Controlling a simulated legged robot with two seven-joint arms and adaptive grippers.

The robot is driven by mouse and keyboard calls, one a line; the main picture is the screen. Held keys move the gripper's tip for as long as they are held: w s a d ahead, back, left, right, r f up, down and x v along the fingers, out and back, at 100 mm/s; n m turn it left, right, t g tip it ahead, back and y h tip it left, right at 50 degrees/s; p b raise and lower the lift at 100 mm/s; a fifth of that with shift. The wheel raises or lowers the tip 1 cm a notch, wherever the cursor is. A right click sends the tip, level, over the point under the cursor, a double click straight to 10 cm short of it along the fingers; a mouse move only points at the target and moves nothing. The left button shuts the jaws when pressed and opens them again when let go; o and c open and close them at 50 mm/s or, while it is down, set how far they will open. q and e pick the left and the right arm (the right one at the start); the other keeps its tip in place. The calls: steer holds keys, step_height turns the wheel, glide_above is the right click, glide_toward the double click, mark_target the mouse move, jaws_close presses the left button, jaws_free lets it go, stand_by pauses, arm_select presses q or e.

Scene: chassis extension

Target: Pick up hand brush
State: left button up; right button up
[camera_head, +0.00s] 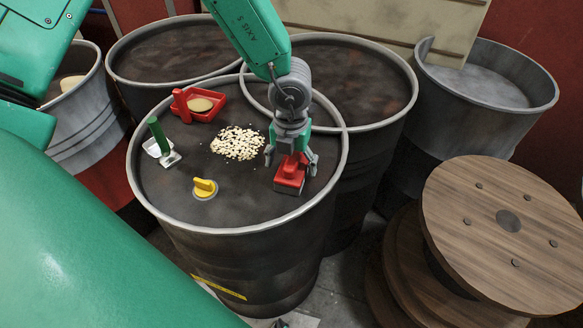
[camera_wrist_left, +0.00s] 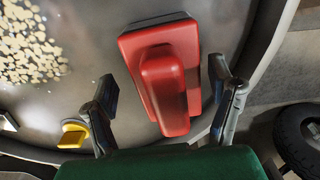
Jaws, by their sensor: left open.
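The red hand brush (camera_head: 288,181) lies on the top of the dark drum (camera_head: 180,215), near its right rim. Its raised handle shows in the left wrist view (camera_wrist_left: 163,82). My left gripper (camera_head: 291,163) is just above the brush, pointing down. In the left wrist view its two fingers (camera_wrist_left: 161,84) are apart, one on each side of the handle, with gaps showing between fingers and handle. I cannot tell exactly how high the fingertips are above the drum top. My right gripper is not in view.
Pale chips (camera_head: 238,143) lie in a heap left of the brush. A yellow knob (camera_head: 204,188), a green-handled tool (camera_head: 158,137) and a red dustpan (camera_head: 206,113) share the drum top. A wooden cable spool (camera_head: 470,225) stands at right. Other drums stand behind.

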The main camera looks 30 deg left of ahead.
mark_target(294, 157)
arm_select(q)
steer(key=shift+d, duration=0.3)
steer(key=shift+c, duration=0.4)
steer(key=shift+d+r, duration=0.1)
steer(key=shift+d, duration=0.3)
steer(key=c, duration=1.4)
steer(key=shift+o, duration=0.2)
steer(key=shift+a+r, duration=0.15)
steer(key=shift+a, duration=0.2)
step_height(294, 157, up, 10)
steer(key=shift+d+f+p, duration=0.1)
steer(key=shift+f+p, duration=0.1)
steer(key=shift+p, duration=0.3)
